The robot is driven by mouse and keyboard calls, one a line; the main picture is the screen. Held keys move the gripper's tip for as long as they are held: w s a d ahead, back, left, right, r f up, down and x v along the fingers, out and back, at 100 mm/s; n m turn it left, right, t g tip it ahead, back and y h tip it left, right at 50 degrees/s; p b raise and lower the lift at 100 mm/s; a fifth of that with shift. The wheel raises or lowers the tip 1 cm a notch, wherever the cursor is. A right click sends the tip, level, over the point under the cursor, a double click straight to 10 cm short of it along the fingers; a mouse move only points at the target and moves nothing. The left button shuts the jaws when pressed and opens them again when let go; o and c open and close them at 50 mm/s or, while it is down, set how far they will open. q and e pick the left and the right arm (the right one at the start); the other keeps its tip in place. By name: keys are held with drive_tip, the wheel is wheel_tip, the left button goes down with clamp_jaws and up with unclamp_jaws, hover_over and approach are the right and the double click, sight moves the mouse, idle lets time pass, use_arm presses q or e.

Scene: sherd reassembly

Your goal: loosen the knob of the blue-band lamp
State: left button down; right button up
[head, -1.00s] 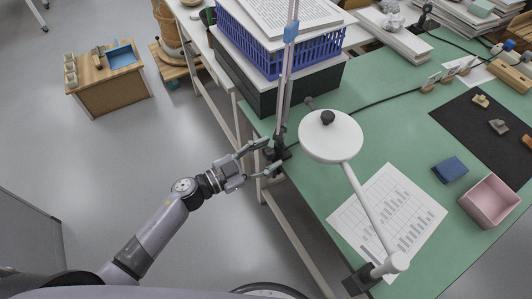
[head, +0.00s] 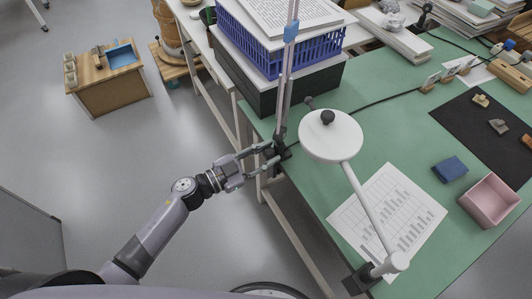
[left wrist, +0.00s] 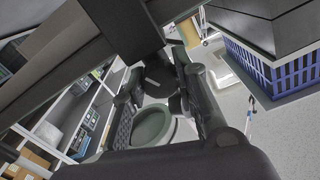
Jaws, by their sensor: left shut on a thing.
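The blue-band lamp (head: 285,85) has thin upright poles with a blue band (head: 291,32) and stands at the left edge of the green table. Its dark clamp (head: 281,141) grips that edge. My left gripper (head: 272,155) comes in from the left at the clamp and is shut on its knob, which the fingers mostly hide in the head view. In the left wrist view, a dark part, which looks like the knob (left wrist: 160,72), is between the fingers of the gripper (left wrist: 160,85). My right gripper is in neither view.
A second lamp with a round white head (head: 330,140) overhangs the green table (head: 385,130) just right of my gripper. A blue crate (head: 318,45) on dark boxes stands behind the clamp. A pink box (head: 490,199) and a blue block (head: 450,169) lie right.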

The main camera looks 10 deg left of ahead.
use_arm(q)
drive_tip(key=shift+r+n+p, duration=0.25)
drive_tip(key=shift+n+p, duration=0.15)
drive_tip(key=shift+p, duration=0.4)
drive_tip(key=shift+f+n+p, duration=0.2)
drive_tip(key=shift+n+p, duration=0.1)
drive_tip(key=shift+p, duration=0.05)
drive_tip(key=c, duration=1.2)
unclamp_jaws()
drive_tip(key=shift+c, duration=0.2)
drive_tip(key=shift+a+f, duration=0.1)
drive_tip(key=v, duration=1.2)
